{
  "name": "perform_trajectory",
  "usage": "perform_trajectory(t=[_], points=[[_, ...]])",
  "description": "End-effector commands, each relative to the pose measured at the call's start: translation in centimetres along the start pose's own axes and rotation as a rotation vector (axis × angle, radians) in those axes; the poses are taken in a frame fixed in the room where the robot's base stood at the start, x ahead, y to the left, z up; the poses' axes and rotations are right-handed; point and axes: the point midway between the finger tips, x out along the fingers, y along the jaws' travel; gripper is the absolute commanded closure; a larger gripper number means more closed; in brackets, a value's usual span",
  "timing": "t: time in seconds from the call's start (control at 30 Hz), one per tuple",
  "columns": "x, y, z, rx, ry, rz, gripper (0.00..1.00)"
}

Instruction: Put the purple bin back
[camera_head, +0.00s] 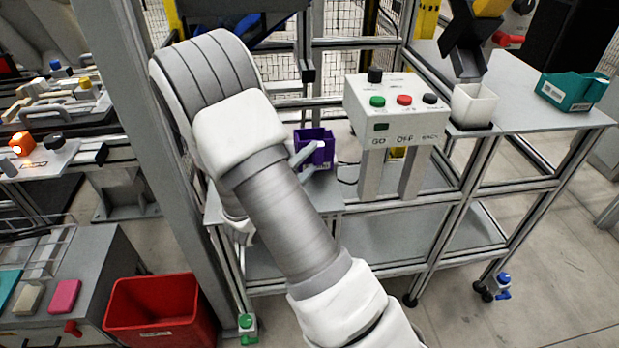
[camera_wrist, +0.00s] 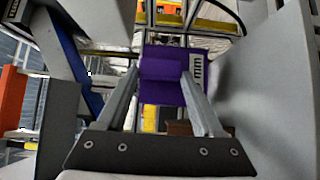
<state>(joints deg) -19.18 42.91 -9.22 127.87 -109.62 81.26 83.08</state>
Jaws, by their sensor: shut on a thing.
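The purple bin (camera_head: 317,146) is in the head view, just right of my arm, at the left part of the grey workbench near the control box. In the wrist view the purple bin (camera_wrist: 163,75) sits between the two long grey fingers of my gripper (camera_wrist: 166,90), with a white label at its upper right. My gripper is shut on the bin. In the head view only a finger of my gripper (camera_head: 303,158) shows against the bin; my arm hides the rest. I cannot tell whether the bin touches the bench top.
A control box (camera_head: 397,110) with colored buttons stands right of the bin. A white bin (camera_head: 473,105) sits under a chute, and a teal bin (camera_head: 572,91) lies farther right. A grey post (camera_head: 165,150) stands left of my arm. A red crate (camera_head: 160,310) is lower left.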

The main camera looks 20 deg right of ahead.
Motion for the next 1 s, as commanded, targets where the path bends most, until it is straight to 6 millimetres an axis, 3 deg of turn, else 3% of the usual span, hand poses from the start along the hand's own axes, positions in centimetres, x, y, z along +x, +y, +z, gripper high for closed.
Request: perform_trajectory(t=[0.33,0.77,0.8,0.93,1.0], points=[[0.0,-4.0,0.0,-0.002,0.0,0.001,0.87],[0.0,-4.6,0.0,0.001,0.0,0.002,0.87],[0.0,-4.4,0.0,0.0,0.0,0.0,0.25],[0.0,-4.4,0.0,0.0,0.0,0.0,0.02],[0.0,-4.4,0.0,0.0,0.0,0.0,0.02]])
